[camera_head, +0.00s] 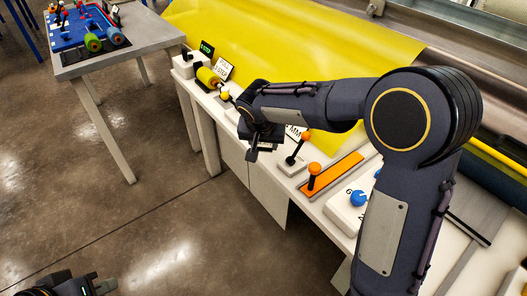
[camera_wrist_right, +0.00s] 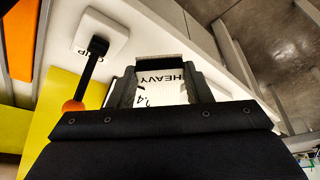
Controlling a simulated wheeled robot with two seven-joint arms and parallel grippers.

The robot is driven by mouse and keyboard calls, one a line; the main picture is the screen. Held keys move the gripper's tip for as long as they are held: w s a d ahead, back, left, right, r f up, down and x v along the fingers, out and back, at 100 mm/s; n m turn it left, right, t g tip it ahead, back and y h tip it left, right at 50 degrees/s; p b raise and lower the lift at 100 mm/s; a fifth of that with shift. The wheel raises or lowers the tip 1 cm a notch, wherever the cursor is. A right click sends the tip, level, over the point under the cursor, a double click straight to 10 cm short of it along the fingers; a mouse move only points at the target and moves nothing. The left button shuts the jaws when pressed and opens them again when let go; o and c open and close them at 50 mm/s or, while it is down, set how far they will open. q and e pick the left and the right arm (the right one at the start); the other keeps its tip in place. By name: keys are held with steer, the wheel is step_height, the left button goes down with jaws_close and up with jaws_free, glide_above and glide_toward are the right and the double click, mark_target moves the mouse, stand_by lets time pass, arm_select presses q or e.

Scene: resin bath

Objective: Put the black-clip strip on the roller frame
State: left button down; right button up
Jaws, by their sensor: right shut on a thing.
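My right gripper (camera_head: 254,150) is over the near edge of the white bench. In the right wrist view its two fingers (camera_wrist_right: 162,86) are shut on a white strip (camera_wrist_right: 168,78) printed "HEAVY", with a black clip band (camera_wrist_right: 160,60) across its far end. In the head view the strip is mostly hidden by the gripper. A large yellow sheet (camera_head: 300,45) hangs over metal rollers behind the bench; I cannot tell which part is the roller frame. My left gripper (camera_head: 92,284) is at the bottom left, cut off by the picture edge, far from the bench.
A lever with an orange knob (camera_head: 305,137) stands on a white base beside my right gripper. An orange slotted plate (camera_head: 332,176) and a blue-knobbed box (camera_head: 350,208) lie nearer. Another table (camera_head: 135,40) stands at the upper left.

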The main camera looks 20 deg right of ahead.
mark_target(263, 160)
steer(key=w+f, duration=0.2)
steer(key=shift+d+f, duration=0.3)
steer(key=shift+f, duration=0.05)
steer(key=shift+w+f+b, duration=0.2)
steer(key=shift+f+b, duration=0.15)
steer(key=shift+f, duration=1.35)
steer(key=shift+f, duration=0.15)
steer(key=o, duration=1)
steer(key=shift+c, duration=0.2)
